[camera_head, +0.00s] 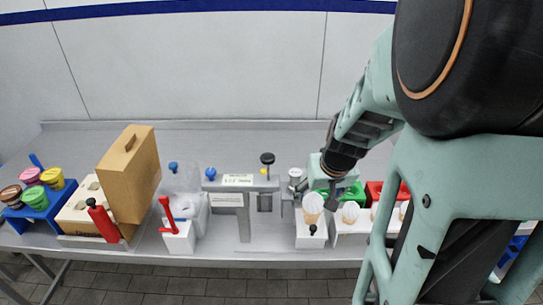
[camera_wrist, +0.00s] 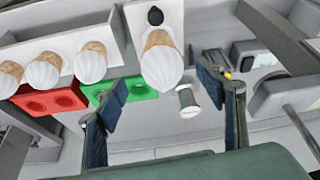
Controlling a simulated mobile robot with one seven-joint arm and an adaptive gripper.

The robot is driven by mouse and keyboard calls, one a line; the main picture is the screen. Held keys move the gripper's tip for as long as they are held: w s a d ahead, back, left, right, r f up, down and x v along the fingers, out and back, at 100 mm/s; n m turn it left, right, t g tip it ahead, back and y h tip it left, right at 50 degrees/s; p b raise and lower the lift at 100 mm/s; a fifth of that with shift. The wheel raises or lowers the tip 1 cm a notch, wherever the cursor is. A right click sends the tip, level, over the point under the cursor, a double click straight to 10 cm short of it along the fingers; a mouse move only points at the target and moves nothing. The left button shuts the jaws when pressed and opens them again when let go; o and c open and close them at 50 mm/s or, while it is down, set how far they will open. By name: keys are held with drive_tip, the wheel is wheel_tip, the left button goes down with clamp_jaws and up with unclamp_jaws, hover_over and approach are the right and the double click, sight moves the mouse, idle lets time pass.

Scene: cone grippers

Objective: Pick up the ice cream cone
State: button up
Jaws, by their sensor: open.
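An ice cream cone (camera_head: 313,203) with a pale top stands in a white holder block (camera_head: 311,238) on the counter. In the wrist view the same cone (camera_wrist: 162,68) shows a white top and tan wafer. It appears between my open fingers (camera_wrist: 162,85), closer to the upper edge than the palm. In the head view my gripper (camera_head: 325,185) is right beside and behind this cone, partly hidden by the cone and arm. The fingers do not visibly touch it. More cones (camera_head: 350,212) stand in a row to its right, partly behind my arm.
Green (camera_wrist: 128,92) and red (camera_wrist: 50,101) trays lie behind the row of cones. A small metal cylinder (camera_wrist: 188,102) stands near the right finger. A grey press-like machine (camera_head: 237,190) is left of the holder. A tan box (camera_head: 130,172) and colored tubs stand farther left.

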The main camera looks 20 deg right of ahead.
sight(311, 217)
drive_tip(key=b+x, duration=0.1)
drive_tip(key=x, duration=0.2)
drive_tip(key=b+x, duration=0.1)
drive_tip(key=shift+s+a+f+b, duration=0.2)
drive_tip(key=shift+f+b, duration=0.1)
drive_tip(key=shift+f, duration=0.15)
drive_tip(key=shift+w+f, duration=0.35)
drive_tip(key=shift+f, duration=0.05)
drive_tip(key=shift+r, duration=0.1)
drive_tip(key=c, duration=1)
